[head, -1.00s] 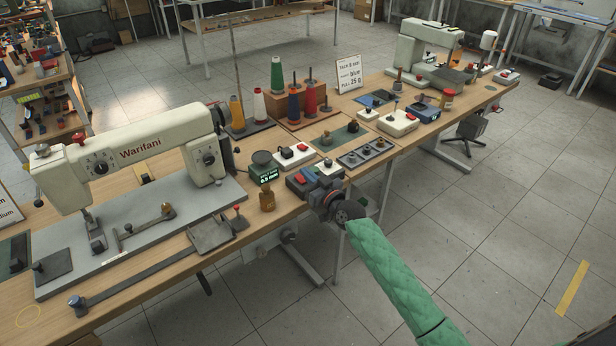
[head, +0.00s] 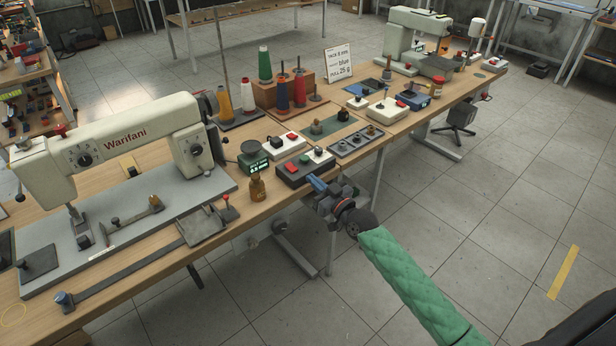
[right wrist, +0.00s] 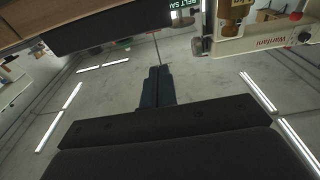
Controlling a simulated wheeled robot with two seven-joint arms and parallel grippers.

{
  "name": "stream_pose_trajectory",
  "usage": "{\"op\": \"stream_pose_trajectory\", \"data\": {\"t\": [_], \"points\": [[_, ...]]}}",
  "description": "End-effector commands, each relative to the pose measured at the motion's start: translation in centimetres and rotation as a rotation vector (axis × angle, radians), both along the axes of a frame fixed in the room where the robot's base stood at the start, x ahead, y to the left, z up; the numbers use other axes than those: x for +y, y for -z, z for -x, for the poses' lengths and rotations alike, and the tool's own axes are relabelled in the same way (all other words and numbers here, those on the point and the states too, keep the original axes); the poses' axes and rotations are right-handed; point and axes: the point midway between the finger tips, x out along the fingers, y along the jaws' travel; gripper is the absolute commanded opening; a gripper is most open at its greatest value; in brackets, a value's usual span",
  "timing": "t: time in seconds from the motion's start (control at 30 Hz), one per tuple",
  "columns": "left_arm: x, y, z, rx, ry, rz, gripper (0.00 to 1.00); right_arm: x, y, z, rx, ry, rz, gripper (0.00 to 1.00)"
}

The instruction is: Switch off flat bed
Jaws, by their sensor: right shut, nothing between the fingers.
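The flat-bed sewing machine (head: 120,140), cream and marked Warifani, stands on a grey bed (head: 190,190) at the left in the head view. Its head also shows in the right wrist view (right wrist: 270,38). A dark control box (head: 297,178) with a red rocker (head: 291,168) and a pale panel with a dark button (head: 318,155) sits at the table's front edge. My right gripper (head: 313,183) is shut and empty, its blue fingers just in front of the box. I cannot tell whether they touch it. The fingers show in the right wrist view (right wrist: 157,82). My left gripper is out of view.
A brass bottle (head: 257,188) and a small scale with a green display (head: 254,160) stand left of the box. A white box with a red button (head: 285,146) lies behind it. A grey tray of knobs (head: 356,141) is to the right. Open floor lies in front.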

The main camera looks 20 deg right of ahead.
Motion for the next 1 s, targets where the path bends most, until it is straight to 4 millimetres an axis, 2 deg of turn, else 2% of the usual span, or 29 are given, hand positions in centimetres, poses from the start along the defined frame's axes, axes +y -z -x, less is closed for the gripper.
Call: {"op": "stream_pose_trajectory", "data": {"t": [0.23,0.83,1.0], "points": [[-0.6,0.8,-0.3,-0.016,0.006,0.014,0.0,-0.6,0.6,1.4,-0.001,0.0,0.002,0.0],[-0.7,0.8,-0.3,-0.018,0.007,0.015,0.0,-0.5,0.6,1.5,0.009,-0.003,-0.015,0.0],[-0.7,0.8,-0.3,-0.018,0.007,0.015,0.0,0.3,2.9,1.8,0.136,-0.047,-0.009,0.0]]}}
